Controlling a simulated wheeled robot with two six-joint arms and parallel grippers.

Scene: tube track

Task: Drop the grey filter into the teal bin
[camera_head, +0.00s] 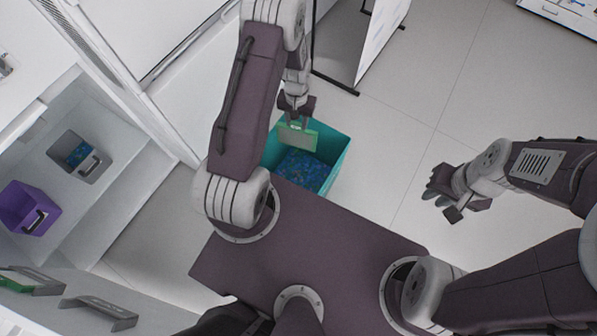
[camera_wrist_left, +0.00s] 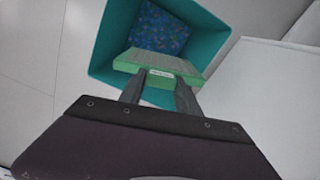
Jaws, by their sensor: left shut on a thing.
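The grey filter (camera_head: 297,138) has a green frame. My left gripper (camera_head: 297,122) is shut on it and holds it over the teal bin (camera_head: 335,148). In the left wrist view the filter (camera_wrist_left: 160,65) sits between the fingers of my left gripper (camera_wrist_left: 160,88), above the opening of the teal bin (camera_wrist_left: 112,50). The bin's bottom shows a blue speckled surface. How far the filter is above the rim I cannot tell. My right gripper (camera_head: 447,203) is to the right, away from the bin, over the floor; its jaw opening is unclear.
At the left, a purple container (camera_head: 28,208) and a grey container (camera_head: 80,157) with blue contents sit in a white recess. A green-edged piece (camera_head: 20,280) is at the lower left. A white panel on a dark stand (camera_head: 335,82) is behind the bin. The floor at right is clear.

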